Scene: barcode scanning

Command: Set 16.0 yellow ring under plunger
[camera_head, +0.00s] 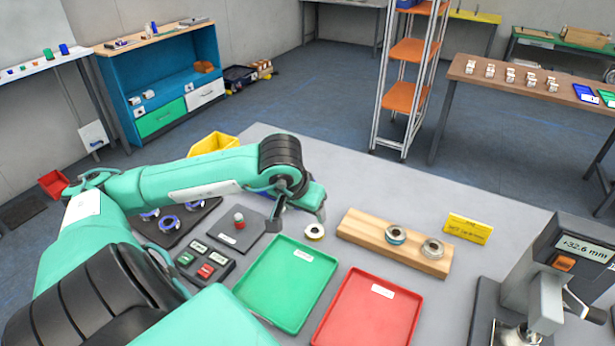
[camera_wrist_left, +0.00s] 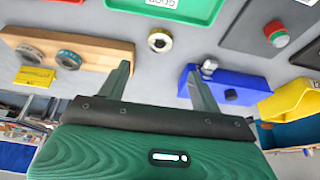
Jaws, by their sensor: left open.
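A small ring with a yellow rim (camera_head: 315,231) lies on the grey table, just behind the green tray. It also shows in the left wrist view (camera_wrist_left: 160,40), in line with the gap between my fingers and beyond their tips. My left gripper (camera_head: 299,217) is open and empty, above the table close to the ring. In the left wrist view both fingers (camera_wrist_left: 158,70) stand wide apart. A grey measuring gauge (camera_head: 556,268) with a "+32.6 mm" display stands at the right edge. Its plunger area is partly cut off at the bottom. My right gripper is not in view.
A green tray (camera_head: 262,301) and red tray (camera_head: 345,326) lie in front. A blue block (camera_wrist_left: 262,86) stands near one finger. A button box (camera_head: 205,264) sits left.

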